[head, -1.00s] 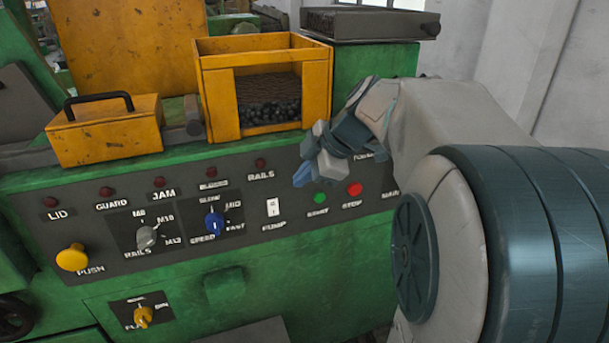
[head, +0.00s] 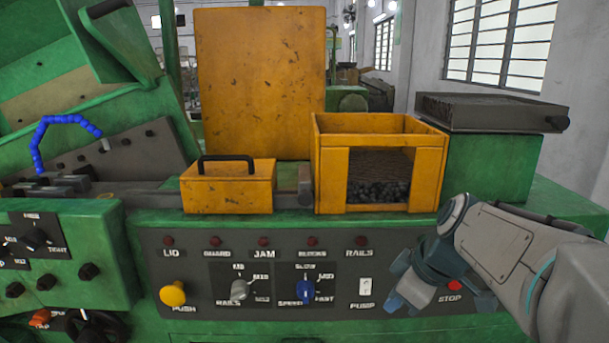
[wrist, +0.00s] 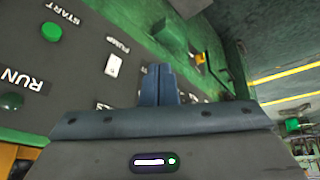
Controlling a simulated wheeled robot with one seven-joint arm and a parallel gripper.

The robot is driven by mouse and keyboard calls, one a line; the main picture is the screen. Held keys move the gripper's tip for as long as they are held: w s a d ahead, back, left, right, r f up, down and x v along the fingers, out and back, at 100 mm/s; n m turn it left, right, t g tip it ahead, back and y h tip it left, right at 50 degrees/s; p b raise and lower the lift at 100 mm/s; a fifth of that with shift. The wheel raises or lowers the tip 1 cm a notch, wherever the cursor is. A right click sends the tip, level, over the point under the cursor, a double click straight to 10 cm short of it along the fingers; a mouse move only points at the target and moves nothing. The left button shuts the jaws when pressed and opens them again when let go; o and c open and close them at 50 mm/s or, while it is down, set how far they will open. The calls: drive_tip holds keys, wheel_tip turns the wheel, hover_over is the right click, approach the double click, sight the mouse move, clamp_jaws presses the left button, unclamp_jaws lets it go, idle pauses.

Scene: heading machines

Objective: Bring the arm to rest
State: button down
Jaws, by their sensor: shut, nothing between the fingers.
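My gripper (head: 394,303) is in front of the grey control panel (head: 205,262) in the head view, at its right part, near the pump switch. The START button is hidden behind my gripper and arm there, and the red STOP button (head: 455,286) shows beside my arm. In the wrist view my gripper's fingers (wrist: 158,72) are together with nothing between them. The pump switch (wrist: 113,65) and the green START button (wrist: 51,32) lie to their left. I cannot tell the exact gap to the panel.
A yellow open bin (head: 428,170) with dark small parts and a yellow lidded box (head: 228,190) with a black handle stand above the panel. A dark tray (head: 490,113) sits at the right. A second control box (head: 70,250) is at the left.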

drive_tip(key=s+f+m+h+p, duration=0.1)
drive_tip(key=s+f+m, duration=0.1)
drive_tip(key=s+m, duration=0.3)
drive_tip(key=s+a+f+m+g+h+p, duration=0.1)
drive_tip(key=s+f+m+h, duration=0.1)
drive_tip(key=s+m, duration=0.3)
drive_tip(key=shift+s+a+f+m, duration=0.3)
drive_tip(key=shift+s+f+m, duration=0.1)
drive_tip(key=shift+s+f, duration=0.4)
drive_tip(key=shift+w, duration=0.1)
